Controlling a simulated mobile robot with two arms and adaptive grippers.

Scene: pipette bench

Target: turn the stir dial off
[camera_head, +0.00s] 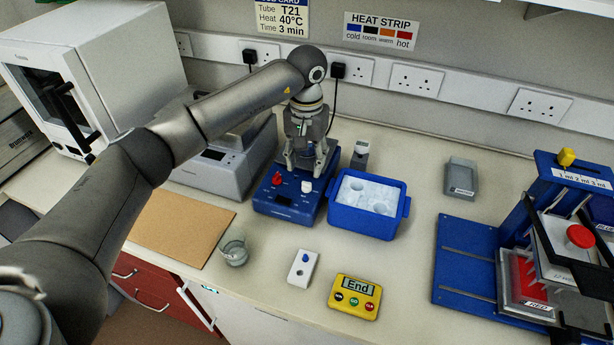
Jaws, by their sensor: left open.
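A blue hotplate-like unit (285,213) stands on the bench near the middle. My left gripper (305,168) points down over the unit's top, just behind the white knob. Its fingers are apart with nothing seen between them. It covers much of the unit's rear part. Whether a finger touches the unit is unclear. My right gripper is not in view.
A blue ice tub (357,223) stands close to the unit's right. In front are a glass beaker (235,252), a small white switch box (302,267) and a yellow timer (354,297) showing "End". A brown board (180,228) lies left. A blue press (466,262) stands right.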

